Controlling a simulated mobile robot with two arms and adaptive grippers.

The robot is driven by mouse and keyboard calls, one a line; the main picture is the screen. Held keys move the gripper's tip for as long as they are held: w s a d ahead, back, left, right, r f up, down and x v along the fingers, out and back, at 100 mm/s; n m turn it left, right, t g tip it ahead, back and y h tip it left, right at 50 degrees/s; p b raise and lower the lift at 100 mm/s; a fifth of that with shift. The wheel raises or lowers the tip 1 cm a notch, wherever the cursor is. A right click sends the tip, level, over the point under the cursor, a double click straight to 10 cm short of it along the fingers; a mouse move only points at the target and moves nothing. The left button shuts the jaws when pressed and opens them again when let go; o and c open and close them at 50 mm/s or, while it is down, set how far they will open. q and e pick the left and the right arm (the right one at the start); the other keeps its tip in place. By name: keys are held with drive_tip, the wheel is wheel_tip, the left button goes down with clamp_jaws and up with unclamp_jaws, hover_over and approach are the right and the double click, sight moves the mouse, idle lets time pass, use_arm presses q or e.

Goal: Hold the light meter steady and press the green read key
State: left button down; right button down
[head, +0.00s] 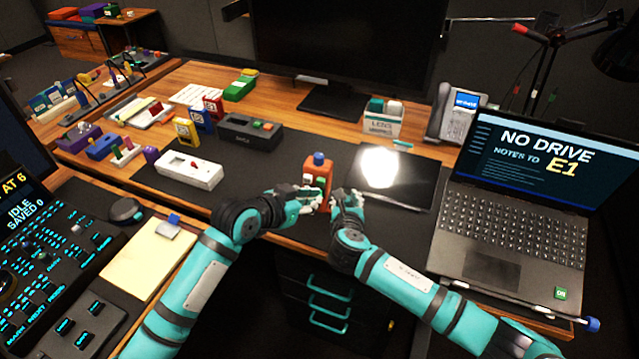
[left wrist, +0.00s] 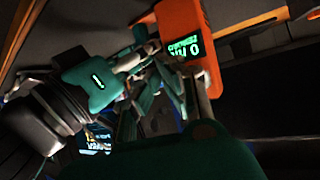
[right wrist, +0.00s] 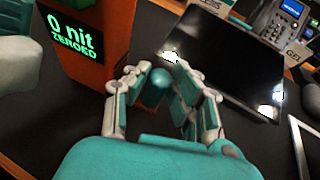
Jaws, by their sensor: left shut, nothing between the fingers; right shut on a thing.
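The orange light meter (head: 314,178) with a blue top stands upright near the desk's front edge. Its lit green screen shows upside down in the left wrist view (left wrist: 188,47) and reads "0 nit ZEROED" in the right wrist view (right wrist: 75,38). My right gripper (head: 338,197) is shut on the meter's lower part, at its right side. A dark teal round piece (right wrist: 154,88) shows between its fingers; I cannot tell what it belongs to. My left gripper (head: 314,199) is shut and empty, close in front of the meter. I cannot make out the green read key.
A dark tablet (head: 421,178) with a bright glare lies right of the meter, and an open laptop (head: 480,230) is beyond it. A white box device (head: 190,168) sits to the left. The dark mat (head: 265,170) between is mostly clear.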

idle(0.6)
use_arm(q)
drive_tip(key=shift+w+d, duration=0.15)
drive_tip(key=shift+w, duration=0.25)
drive_tip(key=shift+w+d, duration=0.1)
drive_tip(key=shift+w, duration=0.3)
idle(0.6)
drive_tip(key=shift+s, duration=0.1)
drive_tip(key=shift+s+a, duration=0.25)
drive_tip(key=shift+s, duration=0.5)
drive_tip(key=shift+s+a, duration=0.25)
drive_tip(key=shift+s, duration=0.55)
drive_tip(key=shift+s+a, duration=0.25)
drive_tip(key=shift+s, duration=0.55)
drive_tip(key=shift+s+a, duration=0.25)
drive_tip(key=shift+s, duration=0.55)
drive_tip(key=shift+r, duration=0.1)
drive_tip(key=s+a+r, duration=0.4)
drive_tip(key=s+r, duration=0.1)
drive_tip(key=r, duration=0.1)
drive_tip(key=shift+a+r, duration=0.3)
drive_tip(key=shift+r, duration=0.1)
